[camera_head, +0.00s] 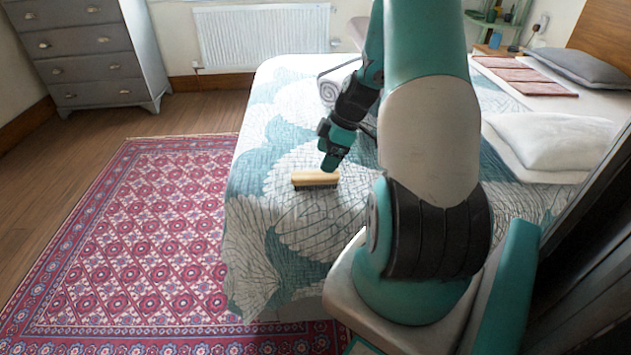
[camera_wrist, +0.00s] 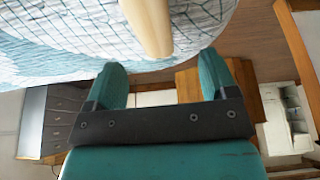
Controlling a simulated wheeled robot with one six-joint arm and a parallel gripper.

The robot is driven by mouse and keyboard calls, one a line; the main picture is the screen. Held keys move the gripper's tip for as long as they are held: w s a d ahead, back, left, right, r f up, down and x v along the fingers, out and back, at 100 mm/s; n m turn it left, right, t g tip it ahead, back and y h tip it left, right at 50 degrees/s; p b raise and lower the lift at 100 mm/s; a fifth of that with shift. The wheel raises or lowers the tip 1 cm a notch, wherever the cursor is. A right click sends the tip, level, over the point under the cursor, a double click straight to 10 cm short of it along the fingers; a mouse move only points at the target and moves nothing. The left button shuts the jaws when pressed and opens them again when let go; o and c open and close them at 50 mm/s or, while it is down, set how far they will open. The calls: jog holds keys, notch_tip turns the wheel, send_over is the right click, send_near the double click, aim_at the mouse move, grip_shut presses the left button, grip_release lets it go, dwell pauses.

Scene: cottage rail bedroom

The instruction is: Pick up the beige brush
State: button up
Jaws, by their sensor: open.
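The beige brush (camera_head: 315,178) lies on the patterned bedspread near the bed's left side in the head view, its pale wooden back up and dark bristles down. In the wrist view the brush's wooden back (camera_wrist: 148,25) shows at the top, beyond the fingertips and roughly between their lines. My gripper (camera_head: 330,165) is just above and beside the brush in the head view; whether it touches cannot be told. In the wrist view my gripper (camera_wrist: 162,72) has its two teal fingers apart with nothing between them.
A grey drawer chest (camera_head: 88,60) stands at the back left. The red rug (camera_head: 130,235) is clear.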

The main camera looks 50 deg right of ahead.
aim_at(316, 174)
jog(key=x, duration=0.8)
jog(key=shift+w+d, duration=0.2)
jog(key=shift+d, duration=0.15)
jog(key=c, duration=1)
